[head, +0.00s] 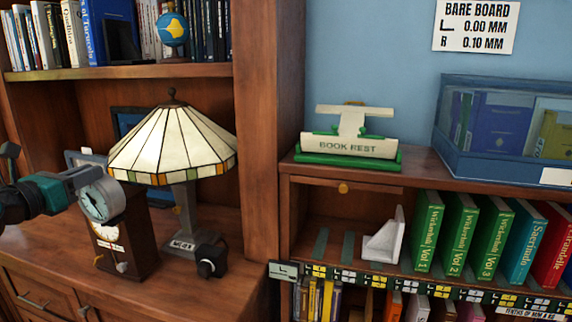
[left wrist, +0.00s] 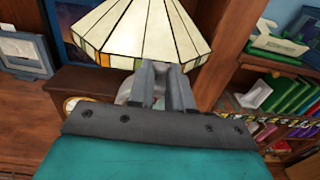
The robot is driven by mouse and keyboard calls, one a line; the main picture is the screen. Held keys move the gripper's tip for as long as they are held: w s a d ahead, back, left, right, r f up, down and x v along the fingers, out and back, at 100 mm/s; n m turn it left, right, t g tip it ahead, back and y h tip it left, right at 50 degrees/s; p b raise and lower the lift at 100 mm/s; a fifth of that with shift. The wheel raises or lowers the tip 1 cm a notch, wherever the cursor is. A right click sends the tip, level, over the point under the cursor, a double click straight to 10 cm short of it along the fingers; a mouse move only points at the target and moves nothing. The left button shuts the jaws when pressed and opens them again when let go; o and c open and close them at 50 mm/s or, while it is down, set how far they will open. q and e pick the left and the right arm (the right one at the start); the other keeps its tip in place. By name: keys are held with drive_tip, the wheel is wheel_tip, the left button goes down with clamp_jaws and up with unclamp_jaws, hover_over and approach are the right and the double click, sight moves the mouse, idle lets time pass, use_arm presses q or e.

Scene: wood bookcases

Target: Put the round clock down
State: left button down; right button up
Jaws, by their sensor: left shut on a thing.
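Whether the two touch I cannot tell. In the left wrist view the gripper fingers (left wrist: 163,88) point toward the lamp, and the held clock is mostly hidden behind them. My right gripper is not in view.
A stained-glass lamp (head: 172,145) stands close behind and right of the held clock. A small black object (head: 211,260) lies by its base. The wooden desk top (head: 190,300) is bare in front. A green book rest (head: 348,158) sits on the right bookcase.

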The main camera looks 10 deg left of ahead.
use_arm(q)
drive_tip(key=s+d+f, duration=0.2)
drive_tip(key=d+f, duration=0.5)
drive_tip(key=f, duration=0.1)
drive_tip(key=s+d+f, duration=0.3)
drive_tip(key=d+f, duration=0.5)
drive_tip(key=s+d+y, duration=0.1)
drive_tip(key=s+d, duration=0.2)
drive_tip(key=d, duration=0.6)
drive_tip(key=s+d+n+y, duration=0.1)
drive_tip(key=s+d, duration=0.3)
drive_tip(key=d, duration=0.5)
drive_tip(key=shift+s+f, duration=0.15)
drive_tip(key=shift+f, duration=0.15)
drive_tip(key=shift+a, duration=0.1)
